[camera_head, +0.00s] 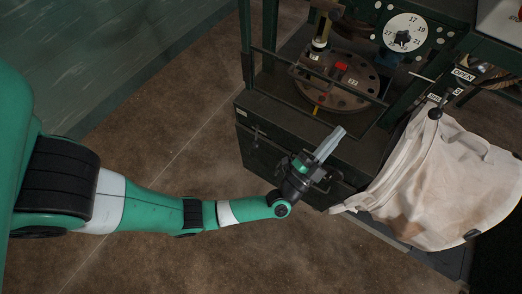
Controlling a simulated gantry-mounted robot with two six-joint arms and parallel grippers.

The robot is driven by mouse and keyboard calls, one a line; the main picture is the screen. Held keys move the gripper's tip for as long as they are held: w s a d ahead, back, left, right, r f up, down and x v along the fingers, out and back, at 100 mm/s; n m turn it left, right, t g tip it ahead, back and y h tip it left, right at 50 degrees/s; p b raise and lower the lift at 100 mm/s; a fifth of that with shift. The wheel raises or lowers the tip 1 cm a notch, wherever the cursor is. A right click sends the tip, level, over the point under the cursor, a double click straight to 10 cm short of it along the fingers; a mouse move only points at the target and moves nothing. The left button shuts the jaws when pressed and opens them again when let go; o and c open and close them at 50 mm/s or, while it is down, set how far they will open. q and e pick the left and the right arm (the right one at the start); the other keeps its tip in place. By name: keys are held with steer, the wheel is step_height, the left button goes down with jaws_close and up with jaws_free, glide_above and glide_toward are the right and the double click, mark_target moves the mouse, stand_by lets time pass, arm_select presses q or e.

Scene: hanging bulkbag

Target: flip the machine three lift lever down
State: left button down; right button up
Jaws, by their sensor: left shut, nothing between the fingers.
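My left gripper (331,144) is shut and empty. It is in front of the machine (265,117), a dark green cabinet with a frame, and its fingers point up and right. A lever with a black ball knob (436,113) stands above the white bag at the right, near the "OPEN" label (463,75). I cannot tell whether this is the lift lever. The lever is apart from my gripper, up and to its right. My right gripper is not in view.
A round turntable (350,98) with a red block (342,66) sits on the machine behind a rail. A numbered white dial (405,33) is above it. The white bulk bag (440,190) hangs at the right. Bare floor (150,240) lies left of the machine.

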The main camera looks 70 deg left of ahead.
mark_target(256, 137)
arm_select(q)
steer(key=s+a+f+m+g, duration=0.2)
steer(key=s+a+f+g, duration=0.1)
steer(key=s+f, duration=0.7)
steer(key=s+a+f+m+g+b, duration=0.1)
steer(key=s+a+f+m+g, duration=0.1)
steer(key=s+f, duration=0.8)
step_height(256, 137, down, 7)
steer(key=shift+a+r+m+g+y, duration=0.25)
steer(key=shift+a+g, duration=0.35)
steer(key=shift+a, duration=0.3)
steer(key=w+a+b, duration=0.5)
steer(key=a, duration=0.3)
steer(key=shift+f+b, duration=0.1)
steer(key=shift+b, duration=0.2)
